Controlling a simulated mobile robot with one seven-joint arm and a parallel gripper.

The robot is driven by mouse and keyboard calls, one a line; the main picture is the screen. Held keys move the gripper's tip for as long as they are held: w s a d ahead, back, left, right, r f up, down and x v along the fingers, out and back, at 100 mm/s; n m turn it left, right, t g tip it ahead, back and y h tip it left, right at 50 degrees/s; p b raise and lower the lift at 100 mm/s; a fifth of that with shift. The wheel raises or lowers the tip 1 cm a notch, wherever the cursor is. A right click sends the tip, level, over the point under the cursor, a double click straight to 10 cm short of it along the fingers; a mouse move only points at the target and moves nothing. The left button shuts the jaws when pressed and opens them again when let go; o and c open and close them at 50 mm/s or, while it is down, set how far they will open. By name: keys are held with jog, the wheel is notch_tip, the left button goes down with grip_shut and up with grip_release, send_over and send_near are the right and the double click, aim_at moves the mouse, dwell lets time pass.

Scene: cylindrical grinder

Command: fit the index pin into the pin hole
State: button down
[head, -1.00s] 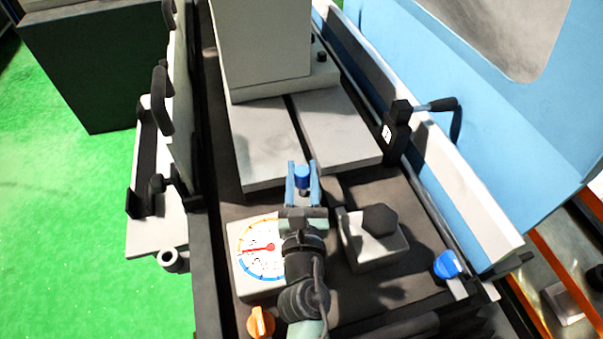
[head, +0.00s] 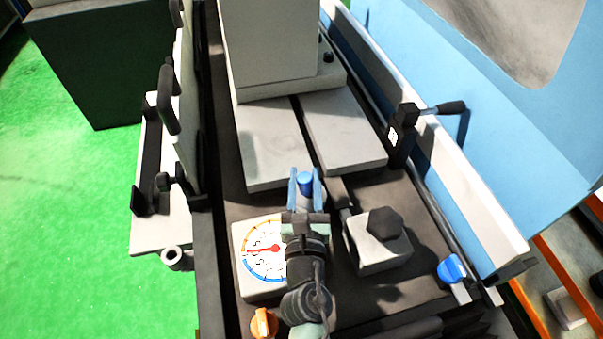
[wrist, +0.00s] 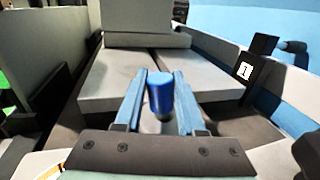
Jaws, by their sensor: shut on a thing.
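The index pin, a blue-headed cylinder (head: 305,184) with a pale shank, stands roughly upright between the blue fingers of my gripper (head: 306,183). In the wrist view the blue head (wrist: 160,95) rises between the fingers of my gripper (wrist: 161,103), which are shut on it. My gripper is over the machine's dark bed, just in front of the pale table slabs. I cannot make out the pin hole for certain. A short grey tube with an open top (head: 177,257) sticks out beside the left shelf, well left of the pin.
A white dial plate with a red pointer (head: 248,279) lies left of my wrist. A grey block with a black hexagonal knob (head: 383,224) stands close on the right. Pale table slabs (head: 343,140) lie ahead. A black lever (head: 440,108) and a blue knob (head: 452,269) are further right.

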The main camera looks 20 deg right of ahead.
jog(key=shift+s+d+r+p, duration=0.2)
jog(key=shift+d+r+p, duration=0.45)
jog(key=shift+d+r, duration=0.3)
jog(key=shift+w+a+r, duration=0.1)
jog(key=shift+a, duration=0.1)
jog(key=shift+a+r, duration=0.1)
jog(key=shift+a, duration=0.2)
jog(key=shift+d+f, duration=0.1)
jog(key=shift+f, duration=0.15)
dwell(1.0)
jog(key=shift+f, duration=0.3)
jog(key=shift+f+b, duration=0.15)
jog(key=shift+b, duration=0.15)
jog(key=shift+f, duration=0.1)
